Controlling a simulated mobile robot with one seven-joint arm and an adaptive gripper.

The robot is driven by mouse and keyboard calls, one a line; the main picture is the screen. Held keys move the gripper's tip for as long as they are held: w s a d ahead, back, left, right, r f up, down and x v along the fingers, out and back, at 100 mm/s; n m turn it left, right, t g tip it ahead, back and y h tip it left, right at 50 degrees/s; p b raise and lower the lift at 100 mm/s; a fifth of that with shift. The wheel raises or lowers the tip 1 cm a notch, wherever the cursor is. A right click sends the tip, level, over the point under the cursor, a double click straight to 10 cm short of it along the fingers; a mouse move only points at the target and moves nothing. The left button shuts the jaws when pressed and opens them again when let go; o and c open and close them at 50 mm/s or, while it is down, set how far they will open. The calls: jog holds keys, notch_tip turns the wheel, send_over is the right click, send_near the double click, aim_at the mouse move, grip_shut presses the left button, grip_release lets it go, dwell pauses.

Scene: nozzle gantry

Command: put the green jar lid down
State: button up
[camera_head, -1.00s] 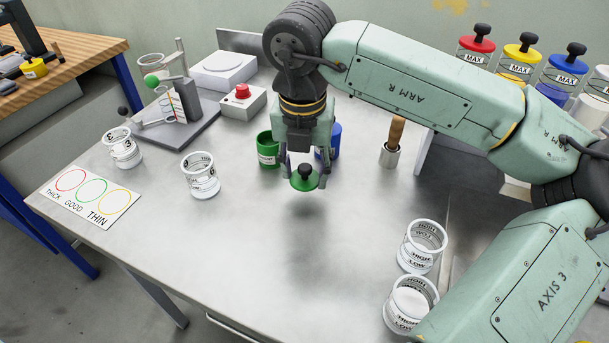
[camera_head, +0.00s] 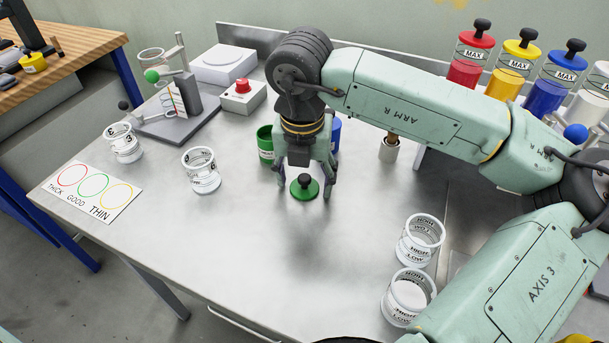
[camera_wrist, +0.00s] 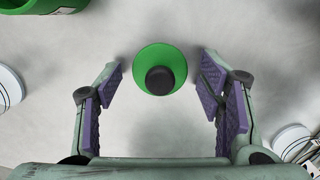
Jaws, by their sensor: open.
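The green jar lid (camera_head: 304,188), a green disc with a black knob on top, lies on the steel table in front of the green jar. In the wrist view the lid (camera_wrist: 160,69) sits between my two purple-padded fingers, with a clear gap on each side. My gripper (camera_head: 305,192) is open around the lid and points down; it also shows in the wrist view (camera_wrist: 163,90). The green jar (camera_head: 265,142) stands open behind the gripper and is partly hidden by it.
A blue jar (camera_head: 336,134) stands behind my gripper, partly hidden. A white-marked beaker (camera_head: 202,172) stands to the left, and two more beakers (camera_head: 420,240) to the right front. A card with coloured rings (camera_head: 93,191) lies at the left. The table's front middle is clear.

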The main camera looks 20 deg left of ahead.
aim_at(303, 193)
notch_tip(303, 193, up, 12)
jog(key=s+b, duration=0.1)
jog(key=shift+s+d, duration=0.15)
jog(key=shift+s, duration=0.1)
dwell(0.4)
dwell(0.4)
